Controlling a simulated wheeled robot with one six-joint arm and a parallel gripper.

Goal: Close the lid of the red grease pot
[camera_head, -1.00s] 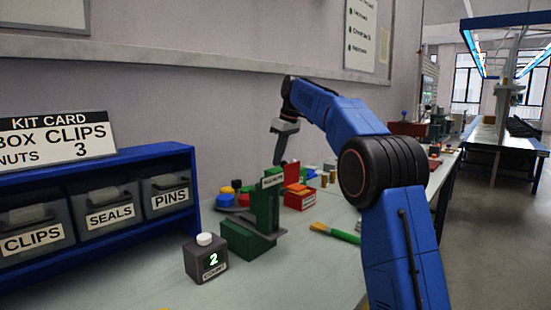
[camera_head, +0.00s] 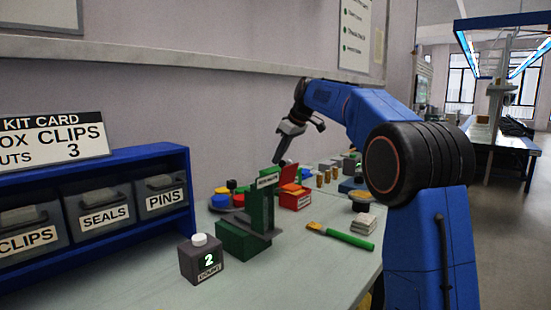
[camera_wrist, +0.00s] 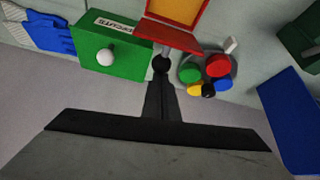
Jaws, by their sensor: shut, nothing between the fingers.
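The red grease pot (camera_head: 295,201) stands on the bench behind the green stand, with orange grease in it. Its red lid (camera_head: 289,173) is open and stands up on the pot's left side. In the wrist view the orange inside of the pot (camera_wrist: 180,10) is at the top, with the lid (camera_wrist: 168,39) seen as a red band below it. My gripper (camera_head: 279,159) is shut and empty, pointing down beside the lid. In the wrist view its tip (camera_wrist: 162,63) is just below the red band; I cannot tell whether they touch.
A green stand (camera_head: 262,210) is in front of the pot. A round tray with coloured knobs (camera_wrist: 207,72) is right of my fingertip, and a green box with a white knob (camera_wrist: 120,42) is left. A brush (camera_head: 343,236) and a counter box (camera_head: 201,262) lie nearer. Bare bench lies between them.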

